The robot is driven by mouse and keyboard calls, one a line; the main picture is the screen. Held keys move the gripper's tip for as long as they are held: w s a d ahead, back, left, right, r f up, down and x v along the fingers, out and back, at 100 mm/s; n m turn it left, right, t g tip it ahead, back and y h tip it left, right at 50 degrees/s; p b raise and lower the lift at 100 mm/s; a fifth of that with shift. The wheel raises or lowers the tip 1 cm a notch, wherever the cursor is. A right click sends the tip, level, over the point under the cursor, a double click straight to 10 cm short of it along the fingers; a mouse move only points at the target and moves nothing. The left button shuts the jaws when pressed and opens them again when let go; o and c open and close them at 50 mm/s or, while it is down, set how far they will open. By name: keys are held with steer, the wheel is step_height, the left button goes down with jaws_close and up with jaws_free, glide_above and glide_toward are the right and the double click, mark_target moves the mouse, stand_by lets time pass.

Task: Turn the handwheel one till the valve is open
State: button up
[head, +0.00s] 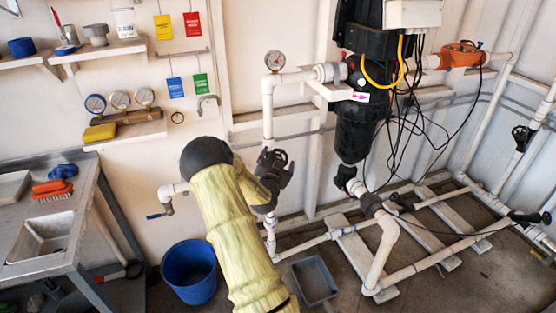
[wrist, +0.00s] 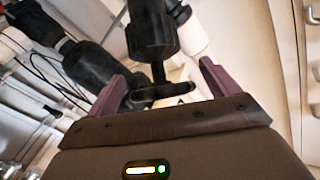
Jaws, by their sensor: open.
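A black handwheel (head: 267,157) sits on the white vertical pipe below the round gauge. My gripper (head: 279,172) is at this handwheel, its arm reaching up from the bottom of the head view and hiding part of the wheel. In the wrist view, my gripper (wrist: 162,84) has its two purple fingers wide apart. A dark bar of the handwheel's rim (wrist: 176,88) lies between the fingertips, with a black stem (wrist: 152,42) behind it. I cannot tell whether a finger touches the rim. The valve's inner state is hidden.
A black filter housing (head: 357,130) with hanging cables stands right of the wheel. White floor pipes (head: 388,240) run at right. A blue bucket (head: 190,272) and a grey tray (head: 314,280) are on the floor. A sink bench (head: 45,225) is at left.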

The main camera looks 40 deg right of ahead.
steer(key=shift+w+d, duration=0.1)
steer(key=shift+w, duration=0.05)
steer(key=shift+c, duration=0.5)
steer(key=c, duration=0.8)
steer(key=shift+f+n+b, duration=0.15)
steer(key=shift+n+b, duration=0.15)
steer(key=shift+b, duration=0.1)
steer(key=shift+n+t+b, duration=0.3)
steer(key=shift+t, duration=0.1)
steer(key=n+t+y+b, duration=0.2)
steer(key=n, duration=0.1)
steer(key=shift+f+t+b, duration=0.15)
steer(key=shift+t+b, duration=0.25)
steer(key=n+t+y+b, duration=0.1)
steer(key=n+t+y, duration=0.1)
steer(key=n, duration=0.2)
steer(key=shift+d+b, duration=0.1)
steer(key=shift+b, duration=0.3)
steer(key=shift+r+n+t+y+b, duration=0.2)
steer(key=shift+n+t+y+b, duration=0.55)
steer(key=shift+n+y, duration=0.9)
